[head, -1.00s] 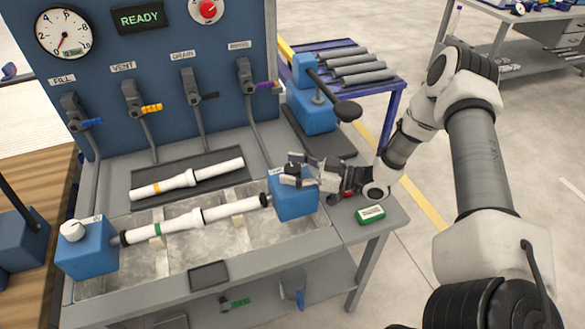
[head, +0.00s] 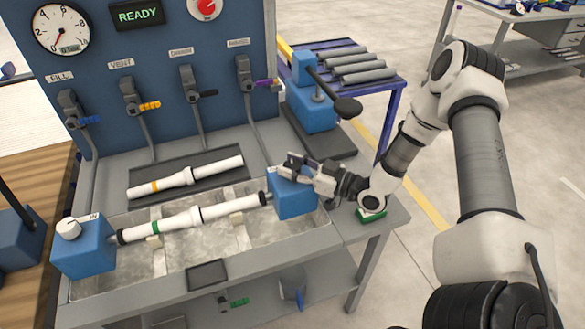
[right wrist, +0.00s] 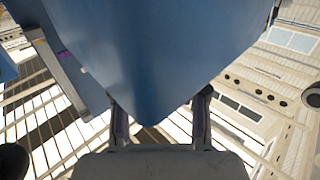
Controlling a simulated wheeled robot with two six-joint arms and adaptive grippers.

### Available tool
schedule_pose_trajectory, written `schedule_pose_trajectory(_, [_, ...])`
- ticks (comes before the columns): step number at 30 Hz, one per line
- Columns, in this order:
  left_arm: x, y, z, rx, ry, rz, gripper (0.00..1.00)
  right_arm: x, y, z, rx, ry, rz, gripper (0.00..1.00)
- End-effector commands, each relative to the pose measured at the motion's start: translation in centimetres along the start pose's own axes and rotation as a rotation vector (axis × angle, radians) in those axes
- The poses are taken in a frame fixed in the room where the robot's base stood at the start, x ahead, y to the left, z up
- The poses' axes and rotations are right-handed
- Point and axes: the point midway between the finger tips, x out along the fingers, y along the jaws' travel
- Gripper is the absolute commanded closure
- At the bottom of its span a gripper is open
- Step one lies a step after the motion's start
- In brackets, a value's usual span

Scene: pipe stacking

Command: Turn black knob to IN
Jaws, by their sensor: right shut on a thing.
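The right blue block (head: 295,201) sits at the right end of the tray on the grey bench. Its black knob, on top, is hidden behind my right gripper (head: 290,165), which is shut on it from the right. In the right wrist view a blue surface (right wrist: 150,50) fills the middle, above and between the gripper's two fingers (right wrist: 162,106); the knob cannot be made out there. The knob's pointing direction and the label by it cannot be read. My left gripper is not in view.
A white pipe (head: 190,219) with a green band spans from the left blue block (head: 84,250), topped by a white knob (head: 68,228), to the right block. Another white pipe (head: 185,178) lies behind. A green box (head: 371,217) is under my right wrist.

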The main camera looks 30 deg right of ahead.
Motion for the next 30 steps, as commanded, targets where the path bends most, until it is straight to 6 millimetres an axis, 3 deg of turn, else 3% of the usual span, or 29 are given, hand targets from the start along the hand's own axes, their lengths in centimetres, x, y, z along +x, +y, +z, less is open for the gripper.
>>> schedule_pose_trajectory(18, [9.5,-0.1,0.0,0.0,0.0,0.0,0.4,0.2,-0.4,0.8,-0.009,0.002,0.562,0.92])
schedule_pose_trajectory(24, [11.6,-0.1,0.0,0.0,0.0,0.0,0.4,0.2,-0.3,0.4,-0.009,0.004,0.74,0.92])
schedule_pose_trajectory(30, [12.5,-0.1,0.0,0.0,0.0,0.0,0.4,0.2,-0.2,0.1,-0.007,0.005,0.886,0.92])
